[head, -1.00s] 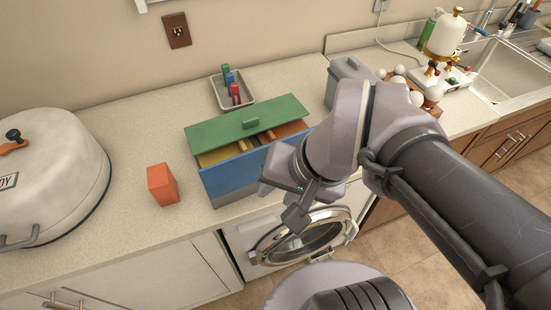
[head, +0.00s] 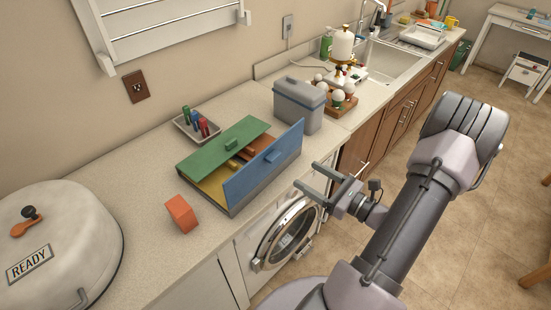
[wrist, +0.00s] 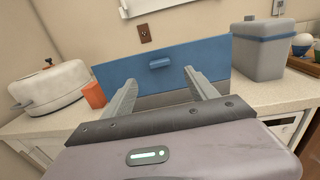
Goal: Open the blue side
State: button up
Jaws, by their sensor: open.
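The box on the counter has a blue side (head: 262,165) with a small blue handle (head: 272,157). The blue side stands steeply, and its top edge rises above the box's green panel (head: 225,145). Yellow and orange parts show inside between the two. In the wrist view the blue side (wrist: 205,58) faces me, its handle (wrist: 159,62) near the top middle, with a grey strip below. My gripper (head: 304,174) is open and empty, in front of the blue side and apart from it in the head view. Its fingers (wrist: 160,80) overlap the panel's lower part in the wrist view.
An orange block (head: 181,214) stands left of the box. A tray (head: 197,128) with several coloured pieces lies behind, and a grey lidded container (head: 298,105) stands close on the right. A large READY pot (head: 60,240) is at left. A round-doored machine (head: 285,235) is below the counter.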

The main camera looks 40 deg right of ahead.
aim_at(277, 157)
jog(key=w, duration=0.4)
jog(key=w+a, duration=0.1)
jog(key=w, duration=0.2)
jog(key=w+a, duration=0.1)
jog(key=w, duration=0.3)
jog(key=shift+w+b, duration=0.3)
jog(key=shift+w, duration=0.05)
jog(key=shift+c, duration=0.2)
grip_shut()
